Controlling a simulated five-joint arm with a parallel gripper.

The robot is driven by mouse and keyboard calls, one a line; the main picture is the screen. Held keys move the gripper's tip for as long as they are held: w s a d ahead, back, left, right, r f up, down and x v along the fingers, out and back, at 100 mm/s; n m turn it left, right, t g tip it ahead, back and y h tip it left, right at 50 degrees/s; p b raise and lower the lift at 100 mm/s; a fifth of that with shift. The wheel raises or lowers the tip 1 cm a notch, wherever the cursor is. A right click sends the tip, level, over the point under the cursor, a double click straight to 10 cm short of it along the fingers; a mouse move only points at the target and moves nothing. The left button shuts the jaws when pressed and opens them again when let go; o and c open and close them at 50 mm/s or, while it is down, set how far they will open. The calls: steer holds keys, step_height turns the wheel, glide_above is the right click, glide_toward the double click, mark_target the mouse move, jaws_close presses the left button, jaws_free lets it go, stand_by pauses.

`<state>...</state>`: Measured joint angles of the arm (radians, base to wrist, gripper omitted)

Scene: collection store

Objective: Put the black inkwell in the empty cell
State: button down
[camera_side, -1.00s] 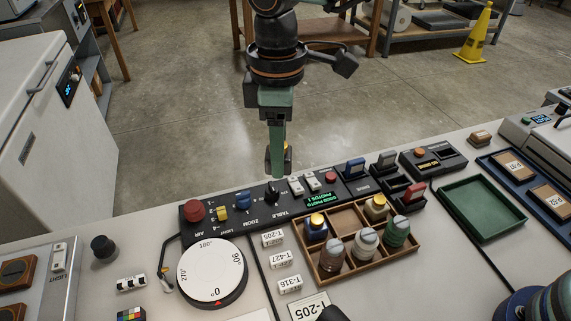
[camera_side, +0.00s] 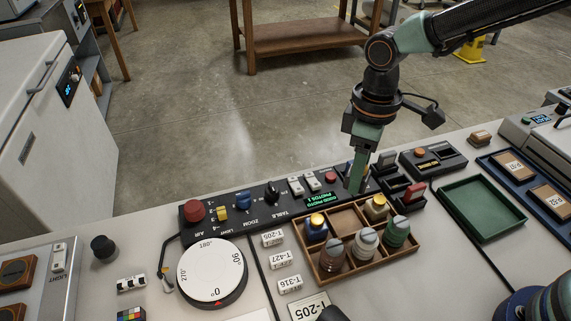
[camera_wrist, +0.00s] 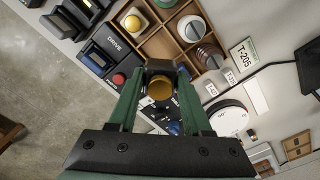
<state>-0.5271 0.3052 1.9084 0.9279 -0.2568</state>
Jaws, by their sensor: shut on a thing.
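My gripper (camera_side: 357,188) is shut on the black inkwell, whose gold cap (camera_wrist: 159,88) shows between the green fingers in the wrist view. In the side view the finger hides the inkwell. My gripper is in the air over the control panel, just behind the wooden tray (camera_side: 343,277). The empty cell (camera_side: 346,219) is the middle one of the tray's back row, between a blue inkwell (camera_side: 315,229) with a gold cap and a cream one (camera_side: 376,207) with a yellow cap.
The tray's front row holds brown (camera_side: 333,256), white-capped (camera_side: 365,244) and green (camera_side: 397,233) inkwells. The control panel (camera_side: 228,217) with knobs and upright switches runs behind the tray. A white dial (camera_side: 211,272) is at left, an empty green tray (camera_side: 481,208) at right.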

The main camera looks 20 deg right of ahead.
mark_target(346, 223)
step_height(346, 223, down, 11)
steer(key=shift+f, duration=0.15)
stand_by(0.4)
steer(key=shift+f, duration=0.15)
steer(key=c, duration=0.6)
jaws_free()
step_height(346, 223, up, 12)
steer(key=shift+r, duration=0.1)
steer(key=s+d+r+m+t, duration=0.2)
steer(key=d+r, duration=0.4)
steer(key=d, duration=0.4)
steer(key=s+d+r+m+t, duration=0.3)
steer(key=d+r+m, duration=0.2)
steer(key=d, duration=0.5)
steer(key=shift+s+r+m+t, duration=0.3)
steer(key=shift+s+r+m, duration=0.1)
steer(key=shift+m, duration=0.6)
